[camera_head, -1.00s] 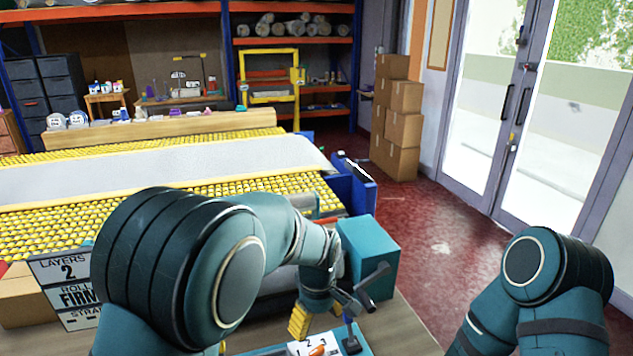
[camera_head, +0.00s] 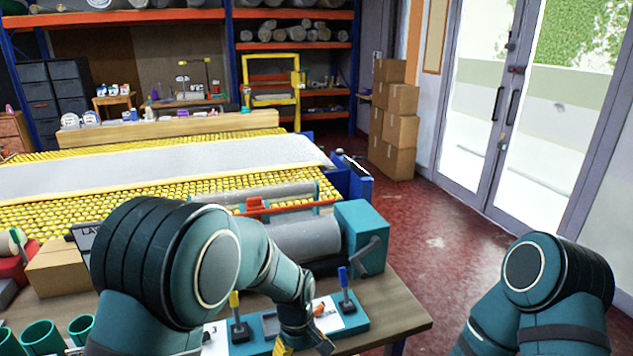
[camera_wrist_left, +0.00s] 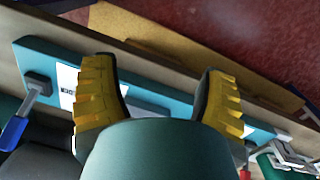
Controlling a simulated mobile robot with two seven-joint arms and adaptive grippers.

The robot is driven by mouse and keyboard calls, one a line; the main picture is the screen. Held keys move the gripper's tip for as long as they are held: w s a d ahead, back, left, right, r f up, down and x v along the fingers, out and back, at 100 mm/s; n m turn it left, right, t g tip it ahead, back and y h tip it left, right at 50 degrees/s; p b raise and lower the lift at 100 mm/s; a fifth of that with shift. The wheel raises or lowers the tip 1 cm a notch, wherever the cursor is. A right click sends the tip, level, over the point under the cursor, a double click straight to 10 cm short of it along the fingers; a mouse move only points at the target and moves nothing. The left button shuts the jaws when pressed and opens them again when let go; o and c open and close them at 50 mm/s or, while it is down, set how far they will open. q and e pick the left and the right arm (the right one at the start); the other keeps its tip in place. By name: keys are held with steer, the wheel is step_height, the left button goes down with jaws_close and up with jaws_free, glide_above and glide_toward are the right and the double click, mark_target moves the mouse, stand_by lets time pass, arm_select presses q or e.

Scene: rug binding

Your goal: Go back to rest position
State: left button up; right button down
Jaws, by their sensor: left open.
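My left gripper (camera_head: 300,344) is low at the bottom of the head view, in front of the teal lever board (camera_head: 358,323), partly cut off by the frame edge. In the left wrist view its two yellow fingers (camera_wrist_left: 158,72) are spread apart with nothing between them, over the board (camera_wrist_left: 40,62). A yellow-handled lever (camera_head: 235,302) and a blue-handled lever (camera_head: 346,280) stand on the board. The blue handle also shows in the left wrist view (camera_wrist_left: 14,132). My right arm is at the lower right, but its gripper is out of view.
A roller machine with a teal end box (camera_head: 365,236) stands behind the board. A cardboard box (camera_head: 60,268) and green cups (camera_head: 40,336) are on the table's left. The wooden table (camera_head: 405,318) has a bare right corner. Red floor (camera_head: 440,245) is open beyond.

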arm_select(q)
steer(key=s+a+f+m+t+h, duration=0.1)
steer(key=s+a+f+m, duration=0.1)
steer(key=s+f, duration=0.5)
steer(key=s+a+f+m+h, duration=0.2)
steer(key=s+a+f, duration=0.2)
steer(key=s+f, duration=0.3)
steer(key=s, duration=0.2)
steer(key=shift+s+a+m+t, duration=0.3)
steer(key=shift+s+a+t, duration=0.05)
steer(key=shift+s+t, duration=0.05)
